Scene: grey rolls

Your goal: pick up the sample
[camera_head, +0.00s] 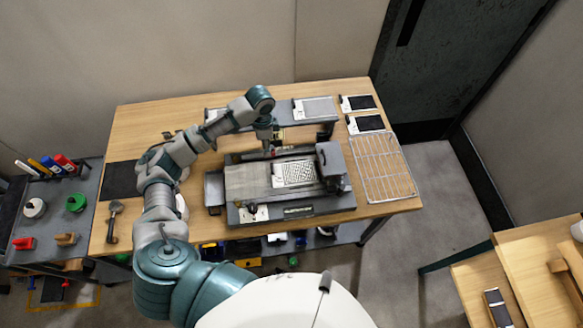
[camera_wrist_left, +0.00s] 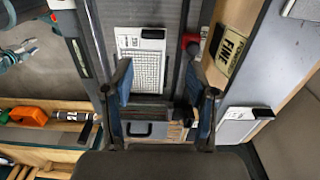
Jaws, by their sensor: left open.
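A pale plate with a dark hole pattern (camera_head: 294,174) lies flat on the grey bed of a bench machine (camera_head: 247,183). It may be the sample; similar plates lie elsewhere. In the left wrist view the patterned plate (camera_wrist_left: 140,70) has a small black block at one end, and its lower part shows between my fingers. My left gripper (camera_wrist_left: 158,74) is open, with nothing held between its fingers. In the head view my left gripper (camera_head: 268,142) is at the machine's far side, beyond the plate. My right gripper is not in view.
A grey plate (camera_head: 316,108) lies on the raised shelf behind the machine. Two black-topped plates (camera_head: 358,103) (camera_head: 366,124) and a wire rack (camera_head: 382,168) are at the table's right. A "FINE" block (camera_wrist_left: 233,51) and red knob (camera_wrist_left: 191,43) are close to my gripper.

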